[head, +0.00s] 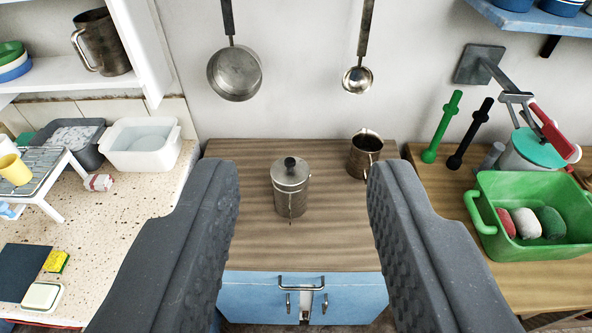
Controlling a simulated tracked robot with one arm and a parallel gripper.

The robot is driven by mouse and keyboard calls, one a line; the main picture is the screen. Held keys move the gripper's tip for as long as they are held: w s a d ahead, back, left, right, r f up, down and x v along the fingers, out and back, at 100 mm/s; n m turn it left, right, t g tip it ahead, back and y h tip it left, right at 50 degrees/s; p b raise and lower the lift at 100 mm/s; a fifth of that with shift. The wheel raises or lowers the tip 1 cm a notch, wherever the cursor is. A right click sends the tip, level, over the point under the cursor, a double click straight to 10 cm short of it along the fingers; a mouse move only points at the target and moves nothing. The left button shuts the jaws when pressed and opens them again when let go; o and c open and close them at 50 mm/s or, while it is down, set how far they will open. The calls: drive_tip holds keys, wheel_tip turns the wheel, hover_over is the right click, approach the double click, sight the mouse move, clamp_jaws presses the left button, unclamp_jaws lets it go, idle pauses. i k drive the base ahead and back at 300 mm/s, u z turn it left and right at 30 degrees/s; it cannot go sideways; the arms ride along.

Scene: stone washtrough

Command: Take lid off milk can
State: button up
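The milk can (290,201) is a small grey metal can standing upright on the wooden counter. Its lid (290,170) sits on top and has a dark round knob (289,162). My gripper (303,185) is open, with a dark textured finger on each side of the picture. The can shows in the gap between the fingers, apart from both, and nothing is held.
A metal mug (366,155) stands behind the can to the right, near the right finger. The wooden counter (258,245) is clear around the can. A green tub (530,239) is at right; a pan (235,75) and ladle (357,79) hang behind.

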sight(290, 171)
drive_tip(key=u, duration=0.1)
drive_tip(key=i, duration=1)
drive_tip(key=z, duration=0.1)
